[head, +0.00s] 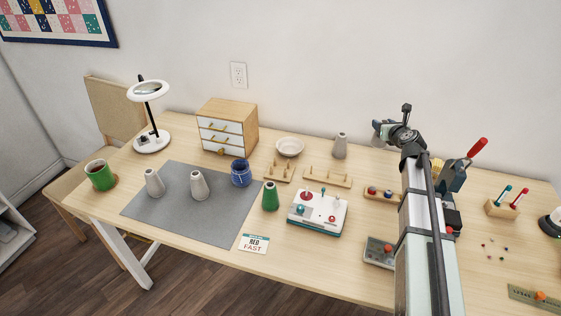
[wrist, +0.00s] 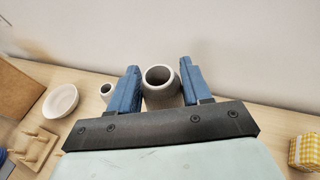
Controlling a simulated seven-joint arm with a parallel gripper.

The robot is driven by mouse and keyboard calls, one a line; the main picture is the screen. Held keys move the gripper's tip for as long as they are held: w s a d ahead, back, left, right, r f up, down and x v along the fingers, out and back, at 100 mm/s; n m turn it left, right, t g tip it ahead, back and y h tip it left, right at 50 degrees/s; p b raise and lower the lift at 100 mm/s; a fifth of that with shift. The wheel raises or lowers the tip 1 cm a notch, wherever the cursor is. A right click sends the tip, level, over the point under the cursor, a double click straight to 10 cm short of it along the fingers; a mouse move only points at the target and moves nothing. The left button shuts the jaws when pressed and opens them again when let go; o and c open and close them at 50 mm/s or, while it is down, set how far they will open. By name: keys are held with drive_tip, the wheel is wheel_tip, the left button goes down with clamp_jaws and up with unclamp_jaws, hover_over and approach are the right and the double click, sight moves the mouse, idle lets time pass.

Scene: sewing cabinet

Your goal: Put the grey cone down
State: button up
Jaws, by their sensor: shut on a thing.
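My gripper (wrist: 160,85) is shut on a grey cone (wrist: 162,88), which sits between the two blue fingers with its round open end toward the wrist camera. In the head view my gripper (head: 382,132) is over the back right of the table, and the held cone is mostly hidden there. Its height above the table is hard to tell. Another grey cone (head: 340,145) stands upright on the table to the left of my gripper; it also shows in the wrist view (wrist: 105,92). Two more grey cones (head: 154,183) (head: 199,186) stand on the grey mat (head: 160,222).
A white bowl (head: 289,146) and wooden peg racks (head: 327,176) lie left of my gripper. A red-and-blue spool rack (head: 382,194) is in front. A yellow checked thing (wrist: 306,152) is at the right. The wall is close behind. A green cone (head: 270,196) stands by the mat.

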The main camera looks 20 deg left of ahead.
drive_tip(key=s+a+n+g+y, duration=0.3)
drive_tip(key=s+a, duration=0.6)
drive_tip(key=a, duration=0.5)
drive_tip(key=s+a+n+g+y, duration=0.25)
drive_tip(key=s+a, duration=0.55)
drive_tip(key=a, duration=0.6)
drive_tip(key=s+a+n+g+y, duration=0.2)
drive_tip(key=s+a+n+g, duration=0.15)
drive_tip(key=s+a, duration=0.65)
drive_tip(key=s+a+n+g+y, duration=0.1)
drive_tip(key=s+a+n+g, duration=0.45)
drive_tip(key=s, duration=0.85)
drive_tip(key=shift+m+t, duration=0.75)
drive_tip(key=shift+t, duration=0.2)
drive_tip(key=shift+a+f, duration=0.25)
drive_tip(key=shift+f, duration=1.35)
drive_tip(key=shift+a+f, duration=0.25)
drive_tip(key=shift+f, duration=1.3)
drive_tip(key=shift+a+f, duration=0.25)
drive_tip(key=shift+f, duration=1.35)
drive_tip(key=shift+f, duration=0.15)
drive_tip(key=o, duration=1.4)
